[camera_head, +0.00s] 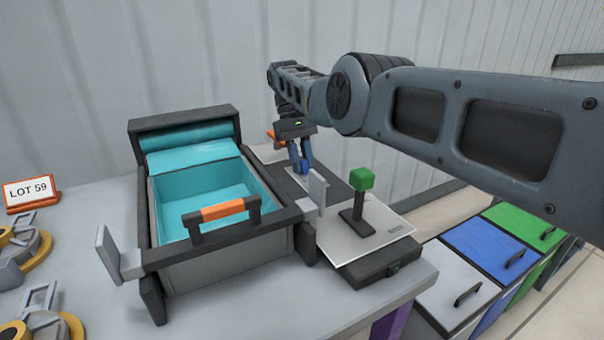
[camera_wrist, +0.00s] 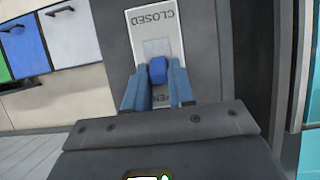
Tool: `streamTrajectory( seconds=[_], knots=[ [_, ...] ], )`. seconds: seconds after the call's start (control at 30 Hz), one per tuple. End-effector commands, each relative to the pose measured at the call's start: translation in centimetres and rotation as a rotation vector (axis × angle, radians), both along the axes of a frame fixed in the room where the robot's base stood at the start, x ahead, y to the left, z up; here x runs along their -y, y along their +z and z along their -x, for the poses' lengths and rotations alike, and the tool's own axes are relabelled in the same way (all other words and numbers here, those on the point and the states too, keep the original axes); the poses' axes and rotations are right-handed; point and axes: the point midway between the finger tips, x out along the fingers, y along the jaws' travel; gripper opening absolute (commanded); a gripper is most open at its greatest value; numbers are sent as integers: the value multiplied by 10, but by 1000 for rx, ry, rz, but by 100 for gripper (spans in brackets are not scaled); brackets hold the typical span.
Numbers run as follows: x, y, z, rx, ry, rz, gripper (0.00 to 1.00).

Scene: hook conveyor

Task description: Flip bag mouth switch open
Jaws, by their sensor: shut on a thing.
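A blue switch knob (camera_wrist: 157,70) sits on a pale label plate (camera_wrist: 152,32). The plate reads "CLOSED" at one end, and a partly covered word showing "PEN" is at the other, near my gripper. My gripper (camera_wrist: 158,88) has its two blue fingers on either side of the knob, shut on it. In the head view my gripper (camera_head: 301,163) points down at the switch knob (camera_head: 302,167) behind the green-topped lever. The bag station (camera_head: 183,125) holds an open teal bag (camera_head: 196,178) to the left of the switch.
A green-topped lever (camera_head: 361,180) stands on a pale plate in front of my gripper. An orange-and-black handle bar (camera_head: 223,210) spans the station's front. A "LOT 59" sign (camera_head: 32,191) and several yellow-and-grey reels are at left. Coloured drawers (camera_head: 490,240) stand at right.

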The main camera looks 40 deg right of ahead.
Motion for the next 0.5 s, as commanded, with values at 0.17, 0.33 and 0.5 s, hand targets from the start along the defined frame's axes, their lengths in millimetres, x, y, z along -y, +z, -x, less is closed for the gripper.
streamTrajectory(
  seconds=[0.17, 0.33, 0.5],
  knots=[
    [-1, -1, 1, -14, 1, -5, 0],
    [-1, 1, 2, -22, 0, -6, 0],
    [-1, 1, 2, -26, 0, -7, 0]
  ],
)
